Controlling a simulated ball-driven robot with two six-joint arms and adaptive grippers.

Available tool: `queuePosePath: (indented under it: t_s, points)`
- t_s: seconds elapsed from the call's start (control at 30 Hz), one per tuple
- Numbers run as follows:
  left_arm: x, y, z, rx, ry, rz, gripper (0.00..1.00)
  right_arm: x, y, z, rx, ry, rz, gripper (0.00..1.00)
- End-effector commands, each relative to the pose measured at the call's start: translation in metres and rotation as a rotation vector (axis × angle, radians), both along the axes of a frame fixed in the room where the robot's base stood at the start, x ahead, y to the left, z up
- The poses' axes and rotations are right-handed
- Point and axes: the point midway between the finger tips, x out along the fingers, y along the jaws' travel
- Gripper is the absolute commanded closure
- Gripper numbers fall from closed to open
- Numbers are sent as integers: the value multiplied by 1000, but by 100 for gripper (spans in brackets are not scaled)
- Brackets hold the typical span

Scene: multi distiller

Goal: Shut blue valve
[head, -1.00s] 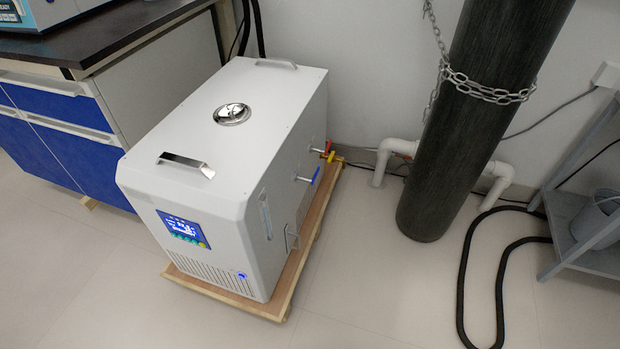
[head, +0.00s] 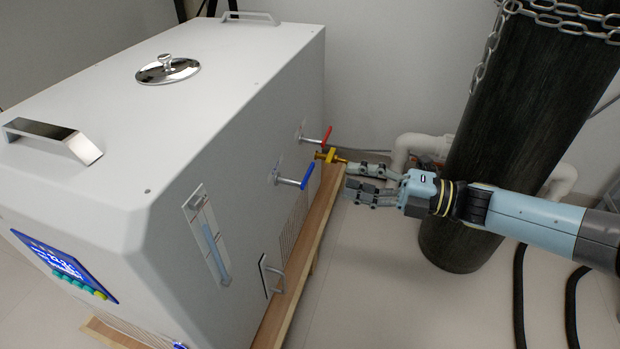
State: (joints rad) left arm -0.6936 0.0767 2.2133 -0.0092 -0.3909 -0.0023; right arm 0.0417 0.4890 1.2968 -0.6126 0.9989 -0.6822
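The blue valve (head: 307,175) sticks out on a metal pipe from the side wall of the white machine (head: 235,110). Its blue handle is angled, with its upper end near the yellow part. My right gripper (head: 347,176) is to the right of the blue handle, apart from it in the picture. Its two fingers point left with a gap between them, and nothing is held. Its upper fingertip appears close to the yellow part (head: 330,156); I cannot tell if they touch. My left gripper is not in view.
A red valve handle (head: 326,136) sits behind the blue one. A dark cylinder (head: 510,120) with a chain (head: 560,18) stands behind my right arm, near white pipes (head: 412,147). The machine stands on a wooden base (head: 318,220). Black hoses (head: 519,300) lie on the floor at right.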

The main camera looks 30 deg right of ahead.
Motion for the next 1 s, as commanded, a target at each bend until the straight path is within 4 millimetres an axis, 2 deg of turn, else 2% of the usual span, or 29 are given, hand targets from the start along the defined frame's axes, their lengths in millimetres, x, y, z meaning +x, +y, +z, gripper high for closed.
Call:
queuePosePath:
  t_s: [0.23,0.5,0.87,1.0]
  points:
    - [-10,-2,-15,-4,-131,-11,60,37,33,-3,4,0,-3,63]
    - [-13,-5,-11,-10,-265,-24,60,64,58,-2,3,3,-4,63]
    - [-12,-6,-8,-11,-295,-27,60,70,62,0,2,3,-5,63]
    - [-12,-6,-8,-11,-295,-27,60,69,62,0,2,3,-5,79]
